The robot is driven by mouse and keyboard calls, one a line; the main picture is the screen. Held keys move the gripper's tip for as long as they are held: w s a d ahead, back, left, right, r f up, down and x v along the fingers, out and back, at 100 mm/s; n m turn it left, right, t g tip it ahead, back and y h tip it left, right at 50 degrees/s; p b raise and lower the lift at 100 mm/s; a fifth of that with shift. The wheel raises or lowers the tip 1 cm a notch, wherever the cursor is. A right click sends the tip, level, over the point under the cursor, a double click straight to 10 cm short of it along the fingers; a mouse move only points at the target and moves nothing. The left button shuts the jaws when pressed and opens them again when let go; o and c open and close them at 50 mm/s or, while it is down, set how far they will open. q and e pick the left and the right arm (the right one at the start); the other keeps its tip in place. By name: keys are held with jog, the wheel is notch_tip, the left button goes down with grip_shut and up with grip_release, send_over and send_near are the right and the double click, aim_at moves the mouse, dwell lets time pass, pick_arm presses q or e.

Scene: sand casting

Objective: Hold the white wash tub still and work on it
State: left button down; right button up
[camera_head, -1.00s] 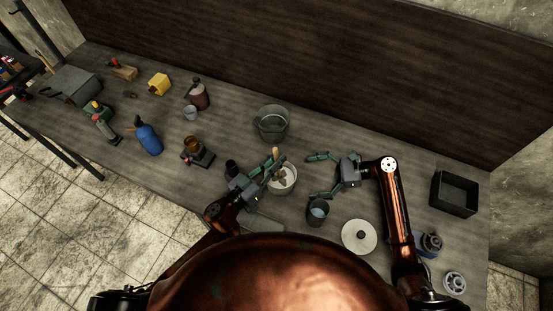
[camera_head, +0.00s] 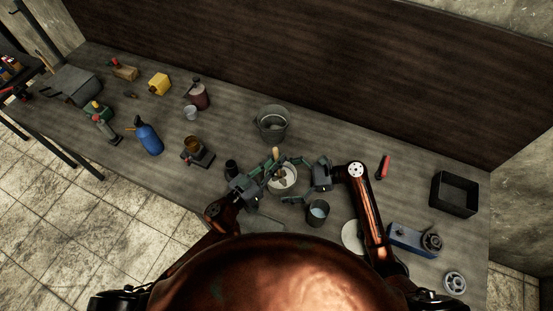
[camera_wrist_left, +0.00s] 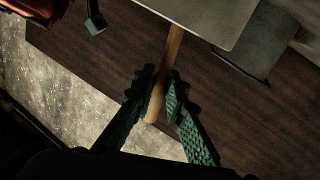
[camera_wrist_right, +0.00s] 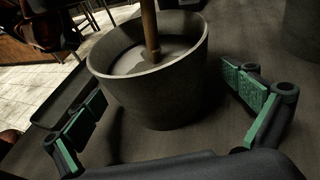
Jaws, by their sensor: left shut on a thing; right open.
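The white wash tub (camera_head: 289,186) stands on the bench in front of me, upright, and looks grey in the right wrist view (camera_wrist_right: 165,95). A wooden-handled tool (camera_head: 275,154) stands in it, its lower end hidden in the tub. My left gripper (camera_head: 266,172) is shut on the wooden handle, which runs between its fingers in the left wrist view (camera_wrist_left: 166,75). My right gripper (camera_head: 293,180) is open, one finger on either side of the tub. In the right wrist view both fingers (camera_wrist_right: 164,87) appear apart from the tub wall.
A dark cup with bluish contents (camera_head: 319,210) stands close to my right gripper. A grey bucket (camera_head: 272,123) stands behind the tub. A white disc (camera_head: 352,237) lies partly under my right arm. A black bin (camera_head: 454,194) and a red-handled item (camera_head: 384,166) are at right.

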jog(key=shift+a, duration=0.1)
jog(key=c, duration=1)
jog(key=shift+c, duration=0.2)
jog(key=o, duration=0.8)
jog(key=shift+c, duration=0.5)
jog(key=c, duration=0.7)
